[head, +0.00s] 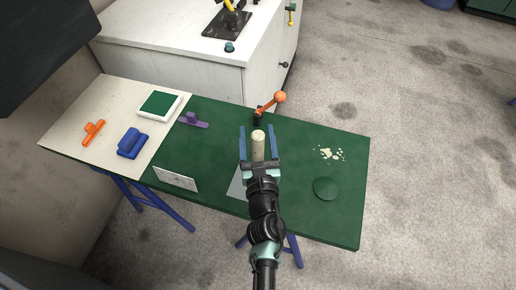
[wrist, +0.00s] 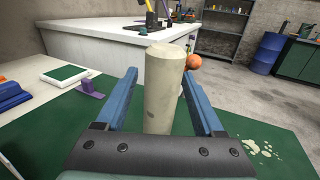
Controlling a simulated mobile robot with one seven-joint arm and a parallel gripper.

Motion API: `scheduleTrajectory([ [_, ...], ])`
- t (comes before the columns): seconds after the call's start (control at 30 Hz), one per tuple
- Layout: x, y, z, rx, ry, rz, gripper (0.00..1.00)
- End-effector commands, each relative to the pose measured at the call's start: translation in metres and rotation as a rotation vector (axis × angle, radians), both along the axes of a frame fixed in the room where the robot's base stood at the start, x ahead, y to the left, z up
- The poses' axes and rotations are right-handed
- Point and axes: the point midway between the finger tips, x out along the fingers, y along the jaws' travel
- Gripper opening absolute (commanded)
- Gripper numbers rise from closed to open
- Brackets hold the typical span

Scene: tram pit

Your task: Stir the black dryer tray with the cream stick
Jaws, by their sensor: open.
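The cream stick (head: 258,146) stands upright over the green table, between the parted fingers of my gripper (head: 257,127). In the wrist view the stick (wrist: 163,90) rises between the two blue fingers (wrist: 160,78); its lower end is hidden by the gripper body. My gripper is open, and I cannot tell whether a finger touches the stick. A black tray (head: 217,31), which may be the dryer tray, lies on the white cabinet behind the table, with a black and yellow object over it. Its inside is too small to make out.
An orange-balled lever (head: 279,97) stands just beyond my gripper. The table (head: 310,215) also holds a green disc (head: 325,188), cream splashes (head: 331,153), a purple piece (head: 192,120), a green-topped white pad (head: 160,104), and blue (head: 132,143) and orange (head: 93,132) pieces. A teal knob (head: 229,47) sits near the cabinet edge.

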Motion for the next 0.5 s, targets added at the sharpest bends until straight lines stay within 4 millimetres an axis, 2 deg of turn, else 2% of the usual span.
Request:
scheduleTrajectory([
  [0.07,-0.0002,-0.0001,0.0001,0.0,0.0,0.0,0.7],
  [0.43,-0.0005,-0.0001,0.0002,0.0,0.0,0.0,0.05],
  [0.47,-0.0005,-0.0001,0.0002,0.0,0.0,0.0,0.0],
  [0.5,-0.0005,-0.0001,0.0002,0.0,0.0,0.0,0.0],
])
